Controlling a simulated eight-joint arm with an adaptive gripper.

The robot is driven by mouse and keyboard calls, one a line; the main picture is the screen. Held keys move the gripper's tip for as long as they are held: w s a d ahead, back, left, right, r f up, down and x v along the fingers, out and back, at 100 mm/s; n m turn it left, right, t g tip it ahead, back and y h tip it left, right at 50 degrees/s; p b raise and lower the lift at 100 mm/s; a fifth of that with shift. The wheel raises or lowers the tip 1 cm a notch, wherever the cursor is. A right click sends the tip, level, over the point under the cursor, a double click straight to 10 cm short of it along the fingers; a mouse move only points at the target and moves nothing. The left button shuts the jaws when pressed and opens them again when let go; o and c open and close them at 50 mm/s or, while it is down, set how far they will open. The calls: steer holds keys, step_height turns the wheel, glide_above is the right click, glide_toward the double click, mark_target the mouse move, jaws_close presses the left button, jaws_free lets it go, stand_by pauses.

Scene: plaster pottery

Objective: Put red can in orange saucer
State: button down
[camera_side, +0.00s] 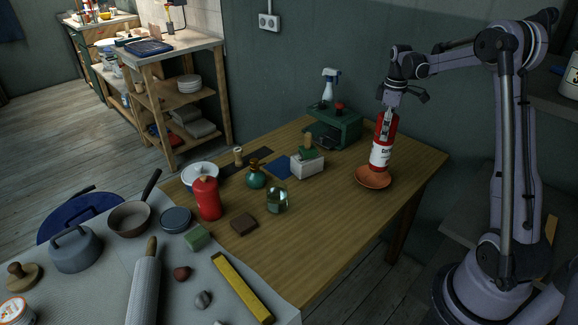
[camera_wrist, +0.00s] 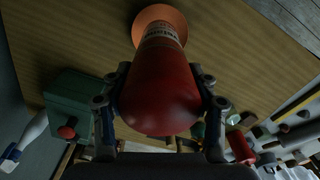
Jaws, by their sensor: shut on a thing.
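The red can (camera_side: 383,135) is upright with a white label on its lower part. My gripper (camera_side: 389,106) is shut on it near the top, from above. In the wrist view, my gripper's fingers (camera_wrist: 160,104) sit on both sides of the red can (camera_wrist: 160,85). The orange saucer (camera_side: 372,182) lies on the table's right part, directly below the can. The can's base is over the saucer; I cannot tell whether it touches. In the wrist view, the saucer's rim (camera_wrist: 160,12) shows beyond the can's far end.
A green box (camera_side: 340,128) with a spray bottle (camera_side: 329,86) stands behind, left of the can. A white block (camera_side: 306,166), a green jar (camera_side: 256,175), a glass jar (camera_side: 277,200) and a red bottle (camera_side: 208,198) stand further left. The table's front right is bare.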

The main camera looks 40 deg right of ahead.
mark_target(382, 147)
steer(key=shift+w+a+f, duration=0.15)
steer(key=shift+w+f, duration=0.2)
steer(key=shift+w, duration=0.15)
steer(key=shift+f, duration=2.2)
steer(key=shift+c, duration=1.9)
jaws_free()
